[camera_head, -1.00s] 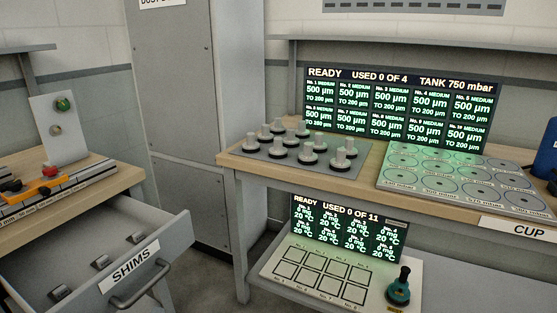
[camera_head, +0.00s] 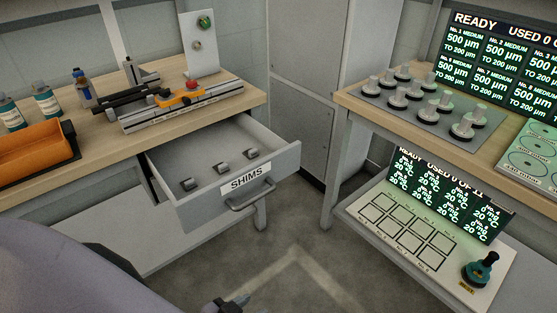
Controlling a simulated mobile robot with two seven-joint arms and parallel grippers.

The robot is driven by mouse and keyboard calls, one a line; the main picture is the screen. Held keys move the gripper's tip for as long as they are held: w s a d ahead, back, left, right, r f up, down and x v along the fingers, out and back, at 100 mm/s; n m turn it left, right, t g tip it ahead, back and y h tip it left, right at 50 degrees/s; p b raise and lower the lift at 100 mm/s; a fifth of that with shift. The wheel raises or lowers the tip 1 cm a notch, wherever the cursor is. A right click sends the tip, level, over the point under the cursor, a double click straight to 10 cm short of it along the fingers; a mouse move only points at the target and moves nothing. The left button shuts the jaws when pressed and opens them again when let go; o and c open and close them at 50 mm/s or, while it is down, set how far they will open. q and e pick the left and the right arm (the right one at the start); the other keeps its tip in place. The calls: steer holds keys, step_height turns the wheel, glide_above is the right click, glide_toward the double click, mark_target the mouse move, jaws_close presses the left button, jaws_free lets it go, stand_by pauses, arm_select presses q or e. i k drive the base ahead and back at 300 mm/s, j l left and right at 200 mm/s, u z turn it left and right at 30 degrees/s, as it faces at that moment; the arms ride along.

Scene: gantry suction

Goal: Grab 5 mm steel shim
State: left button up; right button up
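The open drawer labelled SHIMS (camera_head: 286,160) juts out from under the left bench. Several small grey metal pieces lie apart on its floor: one at the left (camera_head: 190,184), one in the middle (camera_head: 222,167) and one at the right (camera_head: 252,153). Their thickness markings are too small to read, so I cannot tell which is 5 mm. A dark gripper part (camera_head: 233,303), seemingly of my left arm, shows at the bottom edge, in front of and below the drawer. It is mostly cut off, so its opening is hidden. My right gripper is out of view.
A wooden bench (camera_head: 245,97) above the drawer carries a fixture with an orange part (camera_head: 180,97), bottles (camera_head: 46,100) and an orange tray (camera_head: 35,150).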

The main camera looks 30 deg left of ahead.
mark_target(251, 154)
steer(key=i+j+u, duration=0.1)
steer(key=i, duration=0.7)
steer(key=u, duration=1.65)
steer(key=i+l, duration=0.05)
steer(key=l, duration=0.05)
